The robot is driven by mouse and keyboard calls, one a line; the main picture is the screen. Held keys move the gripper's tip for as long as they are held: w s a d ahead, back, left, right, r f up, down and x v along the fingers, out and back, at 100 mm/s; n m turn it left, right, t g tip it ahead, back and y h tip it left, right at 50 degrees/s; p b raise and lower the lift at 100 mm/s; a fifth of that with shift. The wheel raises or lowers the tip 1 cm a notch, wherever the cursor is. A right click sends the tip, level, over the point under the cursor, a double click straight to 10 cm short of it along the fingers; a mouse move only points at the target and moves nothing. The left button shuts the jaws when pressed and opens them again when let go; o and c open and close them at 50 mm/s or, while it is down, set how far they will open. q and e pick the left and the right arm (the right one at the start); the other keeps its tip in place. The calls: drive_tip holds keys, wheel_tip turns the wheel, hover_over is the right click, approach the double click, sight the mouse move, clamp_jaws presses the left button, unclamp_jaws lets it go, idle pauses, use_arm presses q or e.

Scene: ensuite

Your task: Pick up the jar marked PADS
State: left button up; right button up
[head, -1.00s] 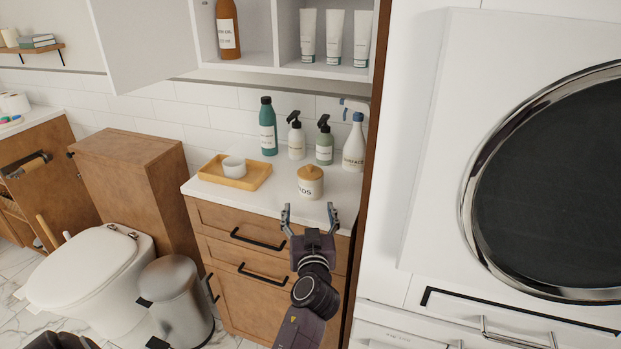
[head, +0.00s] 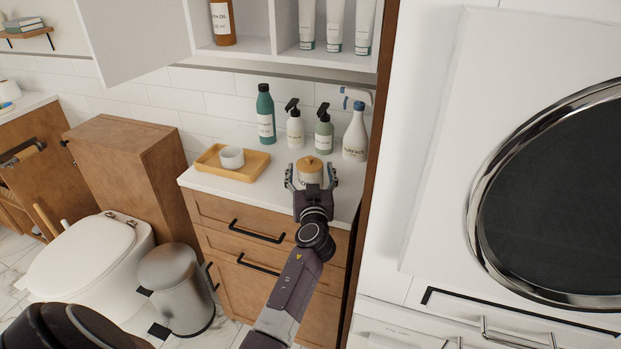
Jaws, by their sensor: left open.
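The jar (head: 310,169) is cream with a wooden lid and stands upright near the front of the white counter (head: 225,187). Its label is mostly hidden behind my gripper now. My left gripper (head: 311,174) is open, with one finger on each side of the jar; I cannot tell whether they touch it. The arm reaches up to it from below, in front of the drawers. My right gripper is not clearly in view.
Behind the jar stand a teal bottle (head: 265,115), two pump bottles (head: 295,130) and a spray bottle (head: 355,138). A wooden tray (head: 252,171) with a white cup (head: 231,158) lies to the left. The open wall cabinet (head: 258,46) hangs above. A tall wooden side panel bounds the counter's right.

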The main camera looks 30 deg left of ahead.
use_arm(q)
drive_tip(key=c, duration=1.8)
drive_tip(key=shift+c, duration=0.2)
drive_tip(key=shift+r, duration=0.1)
